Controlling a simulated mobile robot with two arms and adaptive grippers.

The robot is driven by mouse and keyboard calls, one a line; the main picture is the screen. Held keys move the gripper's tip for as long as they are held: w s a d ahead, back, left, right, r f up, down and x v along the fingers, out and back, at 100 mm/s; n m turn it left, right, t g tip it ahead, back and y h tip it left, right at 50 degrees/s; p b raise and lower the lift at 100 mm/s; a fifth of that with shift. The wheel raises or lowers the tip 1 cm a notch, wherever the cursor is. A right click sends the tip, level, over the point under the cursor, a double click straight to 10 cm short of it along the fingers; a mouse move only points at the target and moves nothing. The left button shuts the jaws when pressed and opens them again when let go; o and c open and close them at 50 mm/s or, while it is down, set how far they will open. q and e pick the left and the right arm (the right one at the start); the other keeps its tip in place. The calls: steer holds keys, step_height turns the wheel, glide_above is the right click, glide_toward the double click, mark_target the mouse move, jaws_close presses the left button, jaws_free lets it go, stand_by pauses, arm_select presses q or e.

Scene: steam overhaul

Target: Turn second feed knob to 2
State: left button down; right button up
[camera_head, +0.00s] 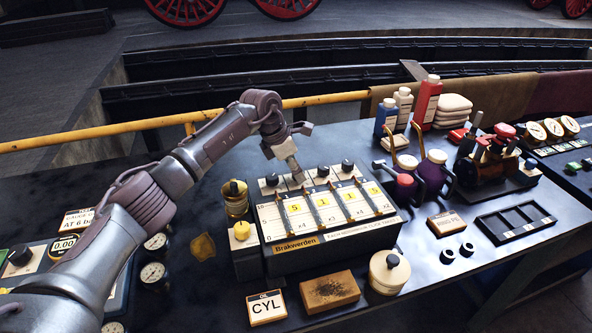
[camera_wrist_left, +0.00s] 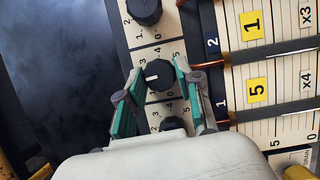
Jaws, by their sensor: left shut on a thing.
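The lubricator box (camera_head: 330,235) stands on the dark bench, with a row of black feed knobs along its back edge. The second feed knob (camera_wrist_left: 159,76) sits between the green-padded fingers of my left gripper (camera_wrist_left: 156,66), which is shut on it. Its white pointer mark shows, but I cannot tell which number it points at. In the head view my left gripper (camera_head: 300,177) reaches down onto the knob and hides it. The first knob (camera_head: 271,180) and third knob (camera_head: 323,171) stand to either side. My right gripper is not in view.
Yellow number cards stand on the sloped front panel. A brass cup (camera_head: 235,198) stands left of the box. A CYL sign (camera_head: 266,308), brown block (camera_head: 329,291) and round tin (camera_head: 389,272) lie in front. Oil cans (camera_head: 436,172) and bottles (camera_head: 427,100) stand right.

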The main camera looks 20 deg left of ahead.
arm_select(q)
steer(key=c, duration=0.8)
jaws_free()
steer(key=shift+o, duration=0.2)
steer(key=v, duration=1.2)
steer(key=shift+w, duration=0.1)
